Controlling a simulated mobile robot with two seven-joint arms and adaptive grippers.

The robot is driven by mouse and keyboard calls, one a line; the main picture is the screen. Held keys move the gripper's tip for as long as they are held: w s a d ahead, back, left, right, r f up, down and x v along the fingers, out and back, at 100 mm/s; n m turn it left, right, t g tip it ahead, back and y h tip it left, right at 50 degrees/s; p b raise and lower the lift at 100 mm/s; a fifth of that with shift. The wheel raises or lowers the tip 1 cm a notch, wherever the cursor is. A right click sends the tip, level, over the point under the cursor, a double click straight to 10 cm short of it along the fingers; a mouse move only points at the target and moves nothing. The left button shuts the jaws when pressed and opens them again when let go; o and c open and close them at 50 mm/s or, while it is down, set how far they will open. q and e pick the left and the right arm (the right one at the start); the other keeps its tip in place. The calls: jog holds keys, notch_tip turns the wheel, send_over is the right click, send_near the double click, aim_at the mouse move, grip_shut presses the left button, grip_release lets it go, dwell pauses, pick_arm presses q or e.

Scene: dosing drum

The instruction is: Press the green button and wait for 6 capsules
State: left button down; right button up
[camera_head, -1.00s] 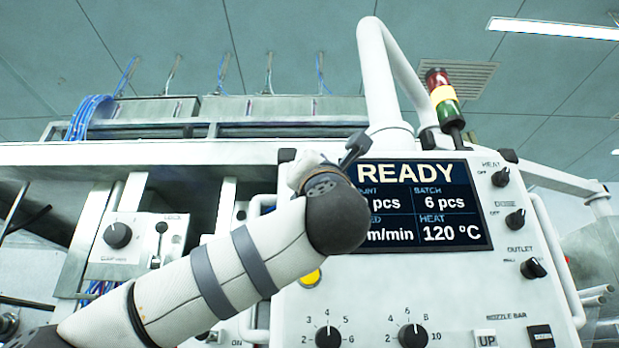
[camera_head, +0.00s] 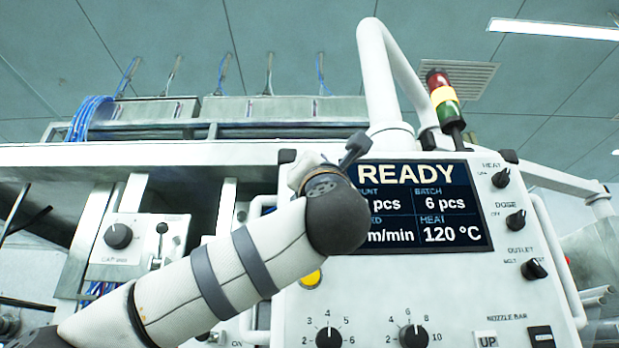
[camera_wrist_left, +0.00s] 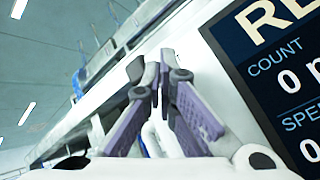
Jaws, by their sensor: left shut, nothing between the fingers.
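The control panel (camera_head: 390,290) stands in front of me, and its display (camera_head: 460,205) reads READY, batch 6 pcs and heat 120 °C. In the left wrist view the display (camera_wrist_left: 285,75) shows a count of 0. I cannot see a green button in either view; my left arm covers part of the panel's left side. A yellow button (camera_head: 311,278) shows just below the arm. My left gripper (camera_wrist_left: 152,75) is shut and empty, with its fingertips together to the left of the display in the wrist view. No capsules are visible.
A signal tower (camera_head: 445,105) with red, yellow and green sections stands above the display. Knobs (camera_head: 412,336) line the panel's lower part and right side. A smaller control box (camera_head: 135,245) is at the left. A thick white tube (camera_head: 380,75) rises behind the panel.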

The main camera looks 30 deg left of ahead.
pick_arm(q)
jog(key=shift+w, duration=0.1)
dwell(0.3)
jog(key=shift+w+a, duration=0.2)
jog(key=shift+w, duration=0.1)
